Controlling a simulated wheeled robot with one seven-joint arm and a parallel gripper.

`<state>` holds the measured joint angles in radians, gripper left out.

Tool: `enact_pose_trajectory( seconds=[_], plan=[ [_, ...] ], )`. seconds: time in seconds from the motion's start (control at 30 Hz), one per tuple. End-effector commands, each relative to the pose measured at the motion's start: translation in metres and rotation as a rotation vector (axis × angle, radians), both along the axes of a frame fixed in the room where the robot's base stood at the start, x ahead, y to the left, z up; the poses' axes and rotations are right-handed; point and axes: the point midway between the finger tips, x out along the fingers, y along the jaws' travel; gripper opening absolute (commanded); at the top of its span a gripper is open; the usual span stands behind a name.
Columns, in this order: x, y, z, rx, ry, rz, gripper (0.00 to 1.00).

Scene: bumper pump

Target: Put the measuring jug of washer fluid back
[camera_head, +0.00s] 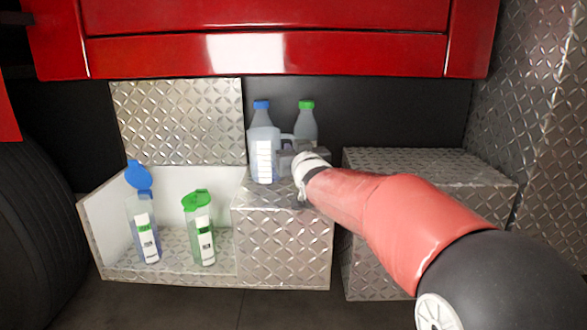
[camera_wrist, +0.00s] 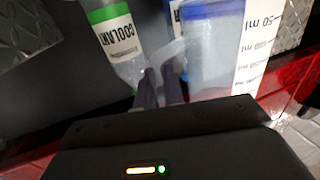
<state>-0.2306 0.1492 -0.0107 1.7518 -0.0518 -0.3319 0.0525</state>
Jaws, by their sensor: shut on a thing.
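The measuring jug (camera_head: 264,145) is translucent and bluish, with a white scale strip on its front. In the head view it is upright at the top of the diamond-plate box, left of my gripper (camera_head: 291,149); I cannot tell whether its base touches the box. In the wrist view the jug (camera_wrist: 212,55) fills the upper right, its ml scale showing. My gripper (camera_wrist: 163,88) is shut on the jug's handle at the jug's side. The handle is partly hidden by the fingers, and the fluid level is unclear.
A blue-capped bottle (camera_head: 262,106) and a green-capped coolant bottle (camera_head: 307,122) stand behind the jug. An open bin (camera_head: 170,272) at left holds a blue-lidded container (camera_head: 146,228) and a green-lidded one (camera_head: 199,228). A metal box (camera_head: 430,165) stands at right. The red bumper (camera_head: 265,55) hangs above.

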Motion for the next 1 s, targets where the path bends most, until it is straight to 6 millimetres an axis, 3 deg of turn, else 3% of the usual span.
enact_pose_trajectory(
  seconds=[0.3, 0.73, 0.77, 0.9, 1.0],
  plan=[
    [0.0, 0.0, -0.039, 0.001, 0.0, -0.001, 0.0],
    [0.0, 0.0, -0.045, 0.0, -0.001, 0.0, 0.0],
    [0.0, 0.0, -0.044, 0.0, 0.0, 0.0, 0.14],
    [0.0, 0.0, -0.043, 0.0, 0.0, 0.0, 0.32],
    [0.0, 0.0, -0.043, 0.0, 0.0, 0.0, 0.32]
  ],
)
